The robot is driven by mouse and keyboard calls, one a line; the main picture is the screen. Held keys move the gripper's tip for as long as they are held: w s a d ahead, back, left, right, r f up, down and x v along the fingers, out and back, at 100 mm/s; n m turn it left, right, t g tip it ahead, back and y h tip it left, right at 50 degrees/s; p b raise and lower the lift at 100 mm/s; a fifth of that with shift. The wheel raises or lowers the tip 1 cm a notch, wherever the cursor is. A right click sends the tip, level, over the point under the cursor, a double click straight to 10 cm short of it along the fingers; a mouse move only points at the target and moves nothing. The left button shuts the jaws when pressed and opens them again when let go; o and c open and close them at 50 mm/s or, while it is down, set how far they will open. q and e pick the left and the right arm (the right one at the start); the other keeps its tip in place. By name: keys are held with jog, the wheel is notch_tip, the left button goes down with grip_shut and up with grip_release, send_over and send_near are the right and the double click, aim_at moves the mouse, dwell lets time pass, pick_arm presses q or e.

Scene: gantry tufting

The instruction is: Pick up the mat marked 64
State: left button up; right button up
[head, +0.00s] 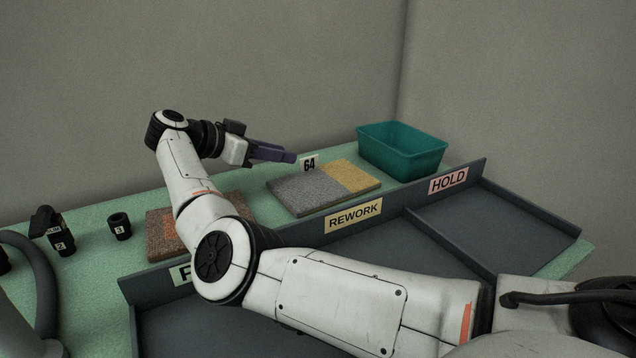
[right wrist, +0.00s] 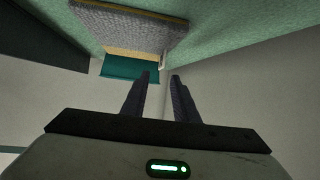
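The mat marked 64 (head: 308,193) lies flat on the green table behind the REWORK sign, grey on the left and yellow on the right. A small white tag reading 64 (head: 309,163) stands at its far edge. The mat also shows at the top of the right wrist view (right wrist: 128,27). My right gripper (head: 290,156) is raised above the table, just left of the tag and near the mat's far left corner, not touching the mat. In the right wrist view its two fingers (right wrist: 161,78) are apart with nothing between them. My left gripper is not in view.
A teal bin (head: 402,160) stands right of the mat. A dark tray with low walls and signs REWORK (head: 354,217) and HOLD (head: 448,180) runs along the front. A brown mat (head: 160,235) lies partly hidden behind my right arm. Black numbered holders (head: 120,226) stand at left.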

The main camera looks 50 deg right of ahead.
aim_at(305, 159)
jog(key=x, duration=0.7)
jog(key=shift+w+d+f, duration=0.1)
jog(key=shift+f, duration=0.2)
jog(key=shift+c, duration=0.4)
grip_shut()
